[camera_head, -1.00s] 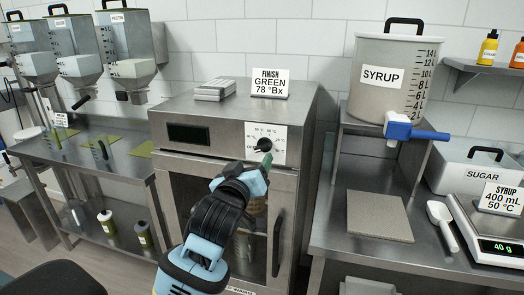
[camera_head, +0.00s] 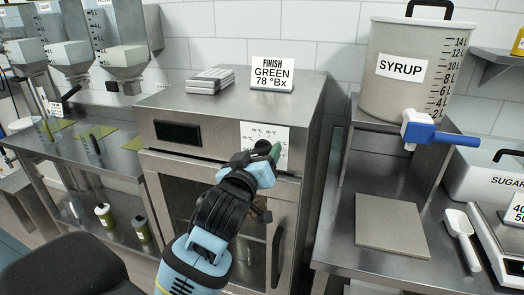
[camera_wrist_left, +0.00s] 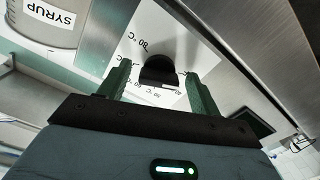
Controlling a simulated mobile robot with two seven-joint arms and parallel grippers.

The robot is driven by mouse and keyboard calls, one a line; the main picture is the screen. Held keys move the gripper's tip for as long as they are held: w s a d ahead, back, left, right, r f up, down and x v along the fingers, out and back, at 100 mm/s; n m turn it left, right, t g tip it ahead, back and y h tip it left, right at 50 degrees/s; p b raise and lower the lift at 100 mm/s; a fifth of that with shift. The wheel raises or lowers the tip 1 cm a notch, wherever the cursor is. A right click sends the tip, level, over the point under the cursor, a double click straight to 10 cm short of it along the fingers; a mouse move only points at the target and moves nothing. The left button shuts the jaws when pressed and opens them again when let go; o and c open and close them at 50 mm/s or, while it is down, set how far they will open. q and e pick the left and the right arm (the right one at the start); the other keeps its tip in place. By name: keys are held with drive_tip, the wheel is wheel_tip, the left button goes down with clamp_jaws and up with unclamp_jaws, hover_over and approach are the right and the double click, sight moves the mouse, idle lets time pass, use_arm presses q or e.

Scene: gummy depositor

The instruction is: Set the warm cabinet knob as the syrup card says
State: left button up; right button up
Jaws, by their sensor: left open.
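The warm cabinet (camera_head: 215,118) stands in the middle with a white dial card (camera_head: 282,133) on its upper front. The black knob (camera_head: 262,146) sits on this card, partly hidden by my gripper. My left gripper (camera_head: 270,160) is at the knob, its green fingers open. In the left wrist view the knob (camera_wrist_left: 158,68) shows between the two spread fingers (camera_wrist_left: 158,78), with a gap on each side; temperature marks such as 60 and 80 °C are around it. The syrup card (camera_head: 514,208) is cut off at the right edge, showing only part of its figures. My right gripper is not in view.
The cabinet's door handle (camera_head: 277,255) is below the dial. A FINISH GREEN 78 °Bx card (camera_head: 272,74) stands on top. A syrup pot (camera_head: 385,92) with a blue tap (camera_head: 440,134) stands at right. A scoop (camera_head: 460,232) and a grey board (camera_head: 390,225) lie on the bench.

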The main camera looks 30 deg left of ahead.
use_arm(q)
drive_tip(key=shift+s+d, duration=0.1)
drive_tip(key=shift+s, duration=0.1)
drive_tip(key=shift+r, duration=0.1)
drive_tip(key=shift+c, duration=1.1)
drive_tip(key=c, duration=0.8)
drive_tip(key=shift+o, duration=0.2)
